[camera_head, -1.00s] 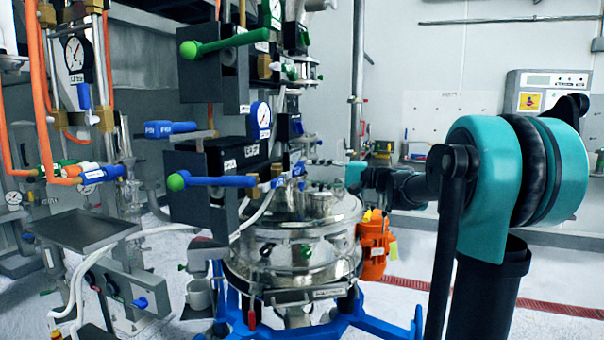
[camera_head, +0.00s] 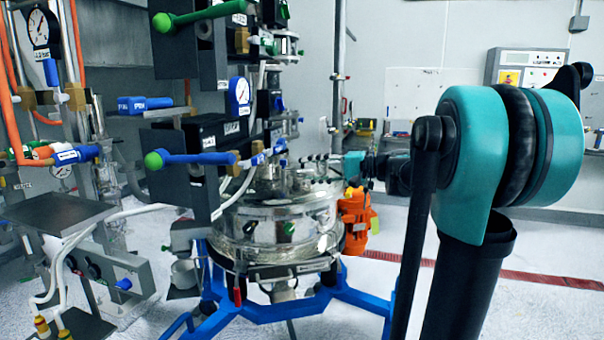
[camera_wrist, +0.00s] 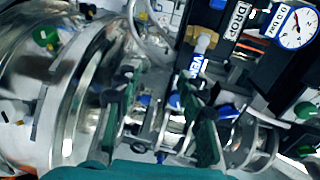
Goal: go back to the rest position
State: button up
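The steel powder sifter (camera_head: 275,225) stands upright on blue legs, left of centre in the head view. My arm reaches from the right toward its top, and my gripper (camera_head: 318,160) is small there, close above or beside the lid. In the wrist view my gripper (camera_wrist: 160,122) shows two dark green fingers apart, with a gap between them. Metal and blue fittings show through the gap, and nothing appears clamped. The sifter's shiny round body (camera_wrist: 75,95) fills the left of the wrist view. Whether a finger touches a fitting cannot be told.
A blue-handled valve (camera_head: 195,158), a green-handled valve (camera_head: 200,15) and a gauge (camera_head: 239,92) stand close left of my gripper. An orange motor (camera_head: 355,218) sits at the sifter's right. A wall panel (camera_head: 522,72) is at the back right. White floor is open at right.

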jog(key=s+d+f+n+g+h, duration=0.15)
jog(key=s+f+h, duration=0.35)
jog(key=f, duration=0.5)
jog(key=s+d+f+h, duration=0.2)
jog(key=s+f, duration=0.5)
jog(key=f, duration=0.3)
jog(key=s+d+f+n+h, duration=0.1)
jog(key=s+f+h, duration=0.4)
jog(key=f, duration=0.4)
jog(key=s+d+f+n+h, duration=0.1)
jog(key=s+d+f+h, duration=0.2)
jog(key=s+d+f, duration=0.5)
jog(key=shift+s+d, duration=0.2)
jog(key=shift+s, duration=0.15)
jog(key=shift+w+a+r+n, duration=0.1)
jog(key=shift+n, duration=0.15)
